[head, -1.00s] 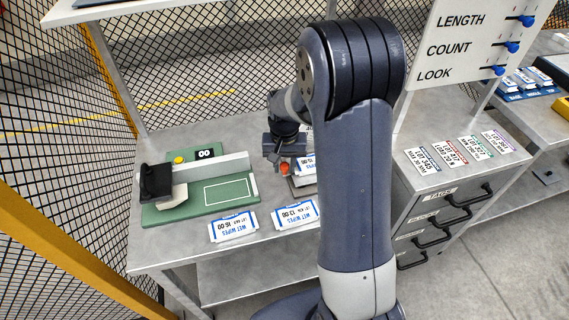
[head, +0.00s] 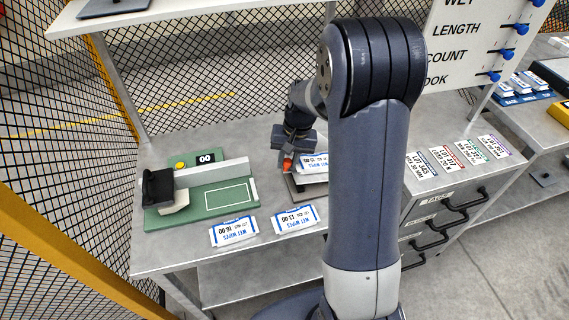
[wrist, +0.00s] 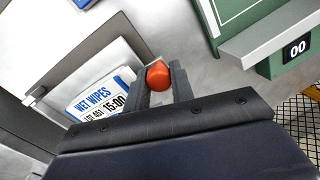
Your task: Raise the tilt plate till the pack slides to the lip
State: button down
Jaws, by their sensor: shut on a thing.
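The tilt plate (head: 312,180) sits on the bench, partly hidden behind my arm in the head view. It appears tilted, with its dark base showing below. A white and blue wet wipes pack (head: 315,163) lies on it. In the wrist view the pack (wrist: 98,100) is partly covered by my gripper, beside the pale plate surface (wrist: 75,45); I cannot tell its exact distance from the lip. My gripper (head: 288,158) is at the plate's left side, shut on the orange-red knob (wrist: 158,74), which shows between the fingers in the wrist view.
A green measuring board (head: 190,212) with a dark-handled slide and a 00 display (head: 206,158) stands left. Two other wipes packs (head: 234,231) (head: 296,218) lie at the bench's front. A drawer cabinet (head: 440,190) with tag cards is right. Mesh fencing borders the left.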

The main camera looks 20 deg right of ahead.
jog(key=shift+y, duration=0.8)
jog(key=v, duration=0.1)
jog(key=p+v, duration=0.1)
jog(key=v, duration=0.2)
jog(key=shift+w+d+r, duration=0.1)
jog(key=shift+d+r, duration=0.05)
jog(key=shift+d, duration=0.2)
jog(key=shift+d+r, duration=0.2)
jog(key=shift+r, duration=0.05)
jog(key=c, duration=1.5)
grip_release()
jog(key=shift+d, duration=0.1)
jog(key=shift+f, duration=0.1)
jog(key=v, duration=1.1)
jog(key=shift+f, duration=0.2)
